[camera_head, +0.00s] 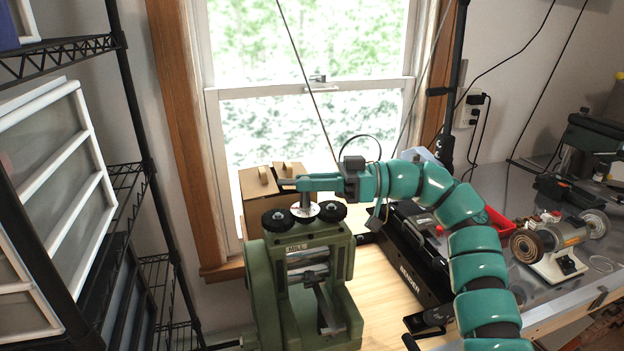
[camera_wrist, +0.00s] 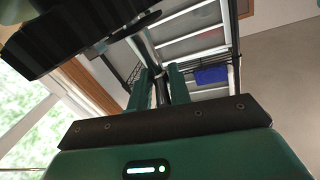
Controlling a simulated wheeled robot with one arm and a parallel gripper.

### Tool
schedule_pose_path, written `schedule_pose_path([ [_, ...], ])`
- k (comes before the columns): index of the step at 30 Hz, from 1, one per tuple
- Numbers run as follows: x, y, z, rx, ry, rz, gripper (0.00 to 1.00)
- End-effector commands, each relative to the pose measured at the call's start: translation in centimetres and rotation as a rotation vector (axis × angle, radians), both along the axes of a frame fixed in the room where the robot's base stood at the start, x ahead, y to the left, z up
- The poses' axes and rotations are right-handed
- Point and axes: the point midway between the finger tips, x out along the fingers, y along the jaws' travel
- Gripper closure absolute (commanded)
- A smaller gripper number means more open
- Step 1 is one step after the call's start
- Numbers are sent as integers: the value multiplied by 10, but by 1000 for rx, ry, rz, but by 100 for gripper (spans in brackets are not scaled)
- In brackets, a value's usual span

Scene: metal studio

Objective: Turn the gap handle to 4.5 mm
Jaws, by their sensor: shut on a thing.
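The green rolling mill (camera_head: 340,262) stands on the wooden bench top, with a plate reading "MILL" on its front. On its top are a pale dial disc (camera_head: 305,211) and two black knobs (camera_head: 277,220). The gap handle (camera_head: 287,181) shows as a small dark grey bar above the dial. My gripper (camera_head: 297,184) reaches in from the right, level, with its fingers shut on this handle. In the wrist view, the two green fingers (camera_wrist: 160,88) stand either side of a dark upright part. The dial's scale is too small to read.
A cardboard box (camera_head: 262,192) stands behind the mill by the window. A bench grinder (camera_head: 553,243) and a red tray (camera_head: 497,230) are farther right. A shelf with drawers (camera_head: 55,165) stands left.

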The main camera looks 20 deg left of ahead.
Motion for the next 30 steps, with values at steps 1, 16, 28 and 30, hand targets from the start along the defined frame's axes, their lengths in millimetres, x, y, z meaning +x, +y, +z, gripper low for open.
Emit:
schedule_pose_path([
  [1, 0, 0, 2, 0, 0, 5, 100],
  [16, 1, 1, 2, 1, 2, 56, 100],
  [28, 1, 1, 1, 2, 2, 89, 100],
  [30, 1, 1, 1, 1, 3, 94, 100],
])
